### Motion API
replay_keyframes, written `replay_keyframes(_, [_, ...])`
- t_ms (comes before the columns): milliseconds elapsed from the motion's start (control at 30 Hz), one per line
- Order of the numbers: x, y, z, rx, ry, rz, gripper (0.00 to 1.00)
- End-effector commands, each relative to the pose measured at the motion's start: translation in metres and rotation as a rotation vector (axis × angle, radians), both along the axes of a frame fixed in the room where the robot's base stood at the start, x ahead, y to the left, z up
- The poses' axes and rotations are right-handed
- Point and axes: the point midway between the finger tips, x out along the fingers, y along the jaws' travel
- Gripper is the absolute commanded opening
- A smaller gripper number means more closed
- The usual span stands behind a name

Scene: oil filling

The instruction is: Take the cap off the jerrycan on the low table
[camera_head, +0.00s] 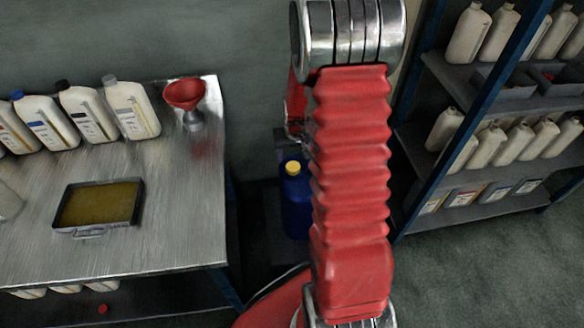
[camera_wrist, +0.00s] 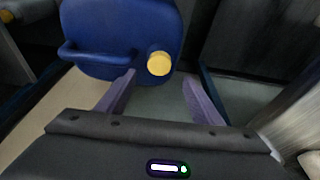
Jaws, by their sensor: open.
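The jerrycan (camera_head: 297,208) is dark blue with a yellow cap (camera_head: 293,168) on its top. It stands on the low dark table (camera_head: 273,213) in the gap between the workbench and the shelves, partly hidden behind my red arm. In the wrist view the blue jerrycan (camera_wrist: 118,32) fills the upper left and its yellow cap (camera_wrist: 159,63) faces the camera. My gripper (camera_wrist: 158,82) is open, with its two purple-grey fingers spread apart. Whether a finger touches the jerrycan I cannot tell. My gripper is hidden in the head view.
A metal workbench (camera_head: 180,235) at the left holds several white bottles (camera_head: 130,108), a red funnel (camera_head: 184,93) and a tray of oil (camera_head: 98,205). Blue-framed shelves (camera_head: 480,208) with bottles stand at the right. The floor before the shelves is clear.

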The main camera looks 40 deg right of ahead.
Motion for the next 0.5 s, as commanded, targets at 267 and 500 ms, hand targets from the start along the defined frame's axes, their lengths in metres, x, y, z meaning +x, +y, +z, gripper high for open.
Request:
replay_keyframes(267, [0.006, -0.003, -0.024, 0.000, 0.001, 0.000, 0.60])
replay_keyframes(500, [0.006, -0.003, -0.026, 0.000, 0.000, -0.001, 0.60])
